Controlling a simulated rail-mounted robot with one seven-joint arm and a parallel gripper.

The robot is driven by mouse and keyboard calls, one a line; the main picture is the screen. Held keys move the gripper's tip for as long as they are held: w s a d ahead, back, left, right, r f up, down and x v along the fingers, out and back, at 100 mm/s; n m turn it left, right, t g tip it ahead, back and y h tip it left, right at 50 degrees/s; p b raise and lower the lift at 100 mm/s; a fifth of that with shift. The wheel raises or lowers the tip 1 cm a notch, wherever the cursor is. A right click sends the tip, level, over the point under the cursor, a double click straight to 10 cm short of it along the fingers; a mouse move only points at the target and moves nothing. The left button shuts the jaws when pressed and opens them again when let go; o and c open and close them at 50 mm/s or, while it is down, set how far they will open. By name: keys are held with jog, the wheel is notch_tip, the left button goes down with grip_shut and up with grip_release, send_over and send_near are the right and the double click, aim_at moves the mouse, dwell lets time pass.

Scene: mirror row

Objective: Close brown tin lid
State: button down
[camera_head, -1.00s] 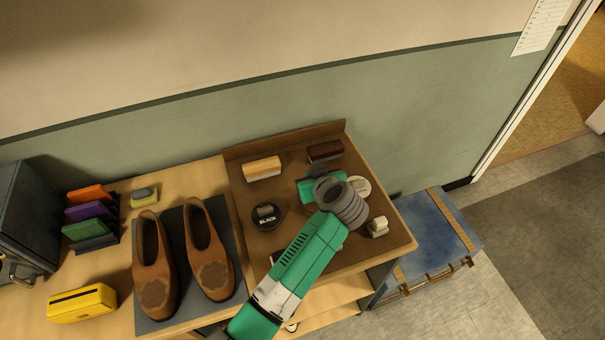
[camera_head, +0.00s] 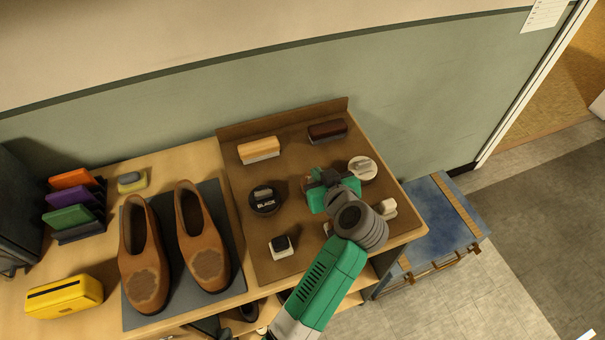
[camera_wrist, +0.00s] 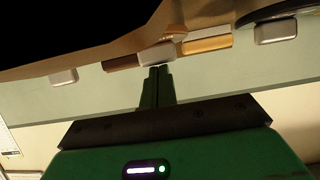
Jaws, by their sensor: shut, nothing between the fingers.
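My gripper (camera_head: 314,184) is over the brown tray (camera_head: 290,160), in its middle right part, with its jaws shut. In the wrist view its fingers (camera_wrist: 157,75) are together with nothing between them. I cannot make out a brown tin for sure; my gripper and wrist cover part of the tray. A round dark tin marked BLACK (camera_head: 264,200) lies left of my gripper. A pale round tin (camera_head: 362,169) with a small grey piece on top lies just right of my gripper. Whether either lid is fully shut I cannot tell.
A tan brush (camera_head: 258,149) and a dark brown brush (camera_head: 327,131) lie at the tray's back. A white block with dark top (camera_head: 282,246) stands in front, another pale block (camera_head: 386,208) at right. Brown shoes (camera_head: 203,245) stand left on a grey mat (camera_head: 235,285).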

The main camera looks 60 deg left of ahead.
jog(key=shift+s+d+f+b, duration=0.1)
jog(key=shift+d+f+b, duration=0.1)
jog(key=shift+f, duration=0.35)
jog(key=shift+d+f+b, duration=0.15)
jog(key=shift+f, duration=0.4)
jog(key=shift+r+p, duration=0.5)
jog(key=shift+r, duration=0.35)
jog(key=shift+d, duration=0.2)
notch_tip(320, 180, up, 6)
jog(key=p, duration=0.3)
jog(key=shift+d+f+p, duration=0.1)
jog(key=shift+f+p, duration=0.1)
jog(key=shift+p, duration=0.15)
jog(key=d+f+b, duration=0.1)
jog(key=d, duration=0.2)
jog(key=s+d+f, duration=0.1)
jog(key=d+f, duration=0.1)
jog(key=d, duration=0.1)
jog(key=d+f+b, duration=0.1)
jog(key=d, duration=0.1)
jog(key=shift+s+d+f+b, duration=0.2)
jog(key=shift+s+d+b, duration=0.15)
jog(key=shift+s+d, duration=0.05)
